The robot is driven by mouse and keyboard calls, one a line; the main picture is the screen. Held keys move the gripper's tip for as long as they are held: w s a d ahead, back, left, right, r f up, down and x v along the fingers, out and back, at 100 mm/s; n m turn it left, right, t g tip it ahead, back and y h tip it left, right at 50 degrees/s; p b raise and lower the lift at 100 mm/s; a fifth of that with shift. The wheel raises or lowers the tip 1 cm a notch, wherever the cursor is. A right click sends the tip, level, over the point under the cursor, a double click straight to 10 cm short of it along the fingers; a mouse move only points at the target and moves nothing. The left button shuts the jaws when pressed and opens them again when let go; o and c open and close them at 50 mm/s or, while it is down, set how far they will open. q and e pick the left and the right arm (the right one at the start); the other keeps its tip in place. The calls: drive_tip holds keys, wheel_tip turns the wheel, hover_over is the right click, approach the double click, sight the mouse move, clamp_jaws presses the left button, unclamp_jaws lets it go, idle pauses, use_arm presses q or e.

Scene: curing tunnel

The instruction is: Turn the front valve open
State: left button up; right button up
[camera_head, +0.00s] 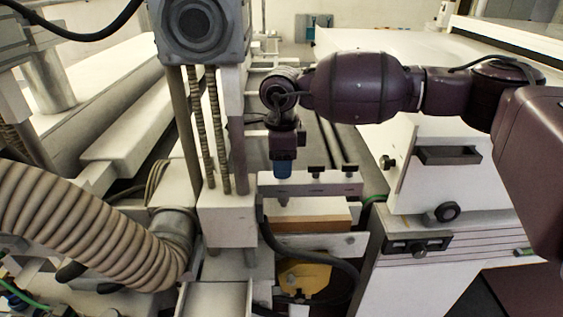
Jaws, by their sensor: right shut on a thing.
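My right arm reaches in from the right, and its dark purple gripper (283,157) points down at the left end of a pale bar (312,188). The gripper is shut on a small blue part (283,169) just above the bar; I take this to be the valve's handle, but its lower end and its turn position are hard to make out. Two small black knobs (316,172) and (346,173) stand on the same bar, to the right of the gripper. My left gripper is not in view.
A pale upright column with a dark motor-like head (197,27) stands close left of my gripper. A ribbed beige hose (95,230) curves across the lower left. A pale cabinet (445,165) with black knobs stands at the right. A black hose (315,272) loops below the bar.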

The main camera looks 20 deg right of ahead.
drive_tip(key=o, duration=0.9)
wheel_tip(320, 180, up, 11)
drive_tip(key=shift+f, duration=0.1)
idle(0.4)
